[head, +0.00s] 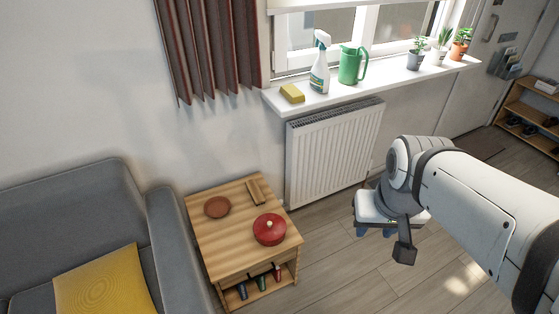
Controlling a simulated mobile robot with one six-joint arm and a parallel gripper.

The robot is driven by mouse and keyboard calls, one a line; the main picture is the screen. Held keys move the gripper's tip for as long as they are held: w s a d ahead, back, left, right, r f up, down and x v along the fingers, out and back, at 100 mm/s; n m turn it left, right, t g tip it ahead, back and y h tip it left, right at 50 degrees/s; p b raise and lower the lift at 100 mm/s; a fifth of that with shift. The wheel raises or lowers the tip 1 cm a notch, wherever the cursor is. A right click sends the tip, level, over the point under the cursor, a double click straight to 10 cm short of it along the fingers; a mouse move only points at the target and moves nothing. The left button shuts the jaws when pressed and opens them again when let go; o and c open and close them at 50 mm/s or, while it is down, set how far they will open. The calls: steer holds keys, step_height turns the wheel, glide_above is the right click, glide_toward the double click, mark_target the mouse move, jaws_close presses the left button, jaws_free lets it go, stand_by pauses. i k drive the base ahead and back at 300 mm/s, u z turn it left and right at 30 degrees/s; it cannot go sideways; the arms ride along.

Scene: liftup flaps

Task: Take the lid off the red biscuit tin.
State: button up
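The red biscuit tin (269,232) is round and stands near the right front part of the wooden side table (230,250). Its red lid (262,222) is on top, with a small knob in the middle. My arm comes in from the right edge of the head view. My gripper (404,250) hangs at its end, to the right of the table and well apart from the tin. Only a dark part of the gripper shows, and I cannot tell whether the fingers are open or shut.
A brown round dish (217,207) and a small wooden block (259,192) share the tabletop. A grey sofa (170,250) is close on the left, and a radiator (333,152) stands behind right. A white-topped stool (370,208) is beside my gripper.

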mark_target(269, 227)
steer(key=u, duration=0.05)
steer(key=i, duration=0.9)
steer(key=z, duration=0.05)
